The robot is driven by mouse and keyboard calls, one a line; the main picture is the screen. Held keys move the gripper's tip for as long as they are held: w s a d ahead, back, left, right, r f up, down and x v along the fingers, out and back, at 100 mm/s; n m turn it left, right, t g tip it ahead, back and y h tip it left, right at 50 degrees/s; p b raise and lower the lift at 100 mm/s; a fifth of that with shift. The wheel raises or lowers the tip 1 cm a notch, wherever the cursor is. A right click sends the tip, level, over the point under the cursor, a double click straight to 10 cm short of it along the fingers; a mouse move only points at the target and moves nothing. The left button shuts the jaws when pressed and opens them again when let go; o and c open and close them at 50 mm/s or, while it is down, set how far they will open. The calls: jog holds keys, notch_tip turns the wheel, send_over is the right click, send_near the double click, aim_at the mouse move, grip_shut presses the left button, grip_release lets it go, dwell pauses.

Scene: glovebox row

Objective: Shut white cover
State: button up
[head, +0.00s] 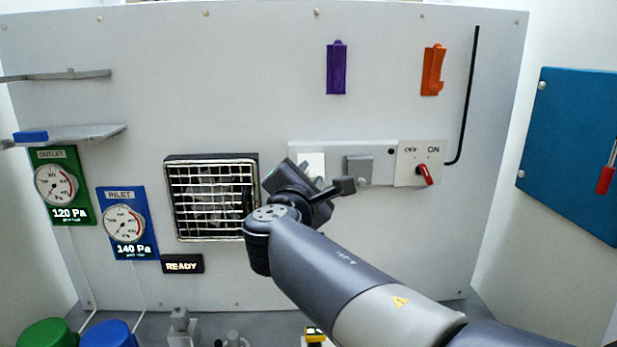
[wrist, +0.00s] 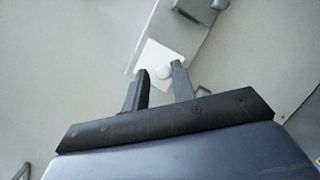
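A white square plate (head: 313,160) is on the grey wall panel, left of a grey box-like cover (head: 359,168). In the head view my gripper and wrist hide its lower part.
Right of the grey cover is a red OFF/ON switch (head: 427,175). A barred vent (head: 211,198) is left of my wrist. Purple (head: 337,68) and orange (head: 432,70) fittings sit above. Shelves and gauges are at left, a blue board (head: 572,150) at right.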

grip_shut()
jog(key=shift+f+b, duration=0.15)
jog(key=shift+b, duration=0.35)
jog(key=f+t+b, duration=0.1)
jog(key=t+b, duration=0.1)
jog(key=b, duration=0.6)
jog(key=w+f+m+t+h+b, duration=0.1)
jog(key=b, duration=0.7)
jog(key=f+m+t+h+b, duration=0.1)
jog(key=f+t+b, duration=0.1)
jog(key=b, duration=0.7)
jog(key=shift+w+t, duration=0.3)
jog(key=shift+w, duration=0.1)
jog(key=shift+w+m+t+h+b, duration=0.15)
jog(key=shift+m+t+h+b, duration=0.2)
jog(key=shift+b, duration=0.95)
jog(key=shift+o, duration=1.5)
grip_release()
jog(key=shift+w, duration=0.1)
